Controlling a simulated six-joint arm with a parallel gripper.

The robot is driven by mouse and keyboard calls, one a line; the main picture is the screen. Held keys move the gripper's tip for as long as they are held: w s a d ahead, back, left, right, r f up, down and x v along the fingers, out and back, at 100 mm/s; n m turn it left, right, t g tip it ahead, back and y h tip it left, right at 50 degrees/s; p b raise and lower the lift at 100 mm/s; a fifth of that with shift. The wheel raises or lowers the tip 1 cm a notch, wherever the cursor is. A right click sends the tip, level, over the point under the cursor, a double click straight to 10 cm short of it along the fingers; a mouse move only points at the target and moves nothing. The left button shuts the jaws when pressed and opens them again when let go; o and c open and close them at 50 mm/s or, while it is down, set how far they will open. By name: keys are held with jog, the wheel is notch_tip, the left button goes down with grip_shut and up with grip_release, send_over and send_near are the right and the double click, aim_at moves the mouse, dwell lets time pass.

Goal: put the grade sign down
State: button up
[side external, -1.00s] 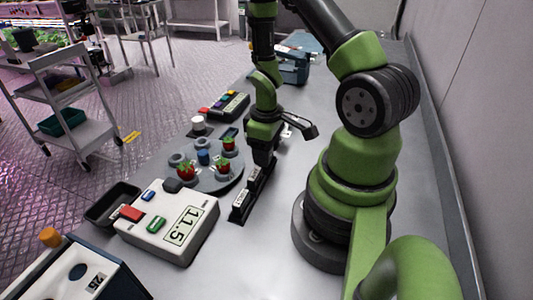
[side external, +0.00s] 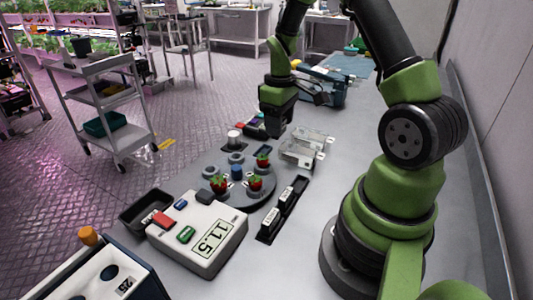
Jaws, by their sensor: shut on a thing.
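My gripper (side external: 276,130) hangs in the air at the middle of the view, beyond the black sign rack and left of the clear boxes. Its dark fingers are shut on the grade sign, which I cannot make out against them. The black rack (side external: 293,188) lies on the bench nearer the camera.
A round grey plate (side external: 265,194) holds several strawberries and cups. Clear boxes (side external: 305,149) stand beyond the rack. A white scale (side external: 190,240) reading 11.5 and a dark tray (side external: 146,210) are at front left. Bare bench lies between the rack and my base (side external: 350,255).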

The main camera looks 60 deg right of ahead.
send_over(263, 153)
notch_tip(263, 153, down, 10)
jog(key=shift+a+r, duration=0.1)
jog(key=shift+r, duration=0.1)
dwell(0.3)
jog(key=shift+f, duration=0.15)
jog(key=o, duration=0.6)
